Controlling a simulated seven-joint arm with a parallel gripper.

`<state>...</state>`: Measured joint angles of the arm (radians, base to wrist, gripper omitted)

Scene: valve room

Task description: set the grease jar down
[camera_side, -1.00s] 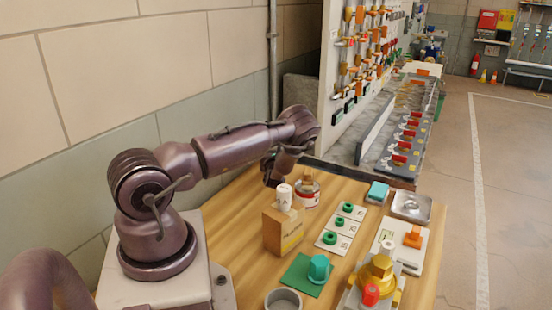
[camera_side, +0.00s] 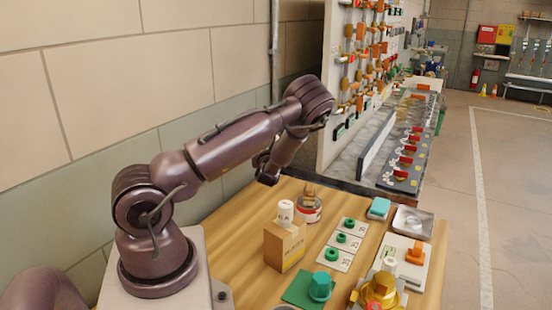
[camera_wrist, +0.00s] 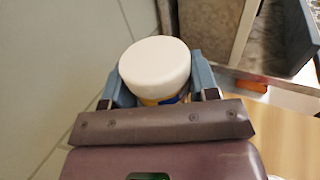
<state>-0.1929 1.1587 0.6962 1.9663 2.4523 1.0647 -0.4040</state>
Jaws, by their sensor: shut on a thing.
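The grease jar (camera_wrist: 155,65) has a round white lid and a bit of yellow and blue body showing below it in the wrist view. My gripper (camera_wrist: 160,88) is shut on it, with one blue-grey finger on each side. The lid faces the wrist camera, and most of the body is hidden beneath it. In the side view my gripper (camera_side: 266,178) hangs in the air beyond the back left of the wooden table (camera_side: 235,222), near the wall. I cannot make out the jar there.
A cardboard box (camera_side: 284,245) with a white-capped bottle (camera_side: 286,212) and a red-and-white can (camera_side: 308,208) stand on the table. Green rings on white cards (camera_side: 342,250), a blue block (camera_side: 379,208) and a metal tray (camera_side: 412,222) lie further right. A panel (camera_side: 340,75) rises behind.

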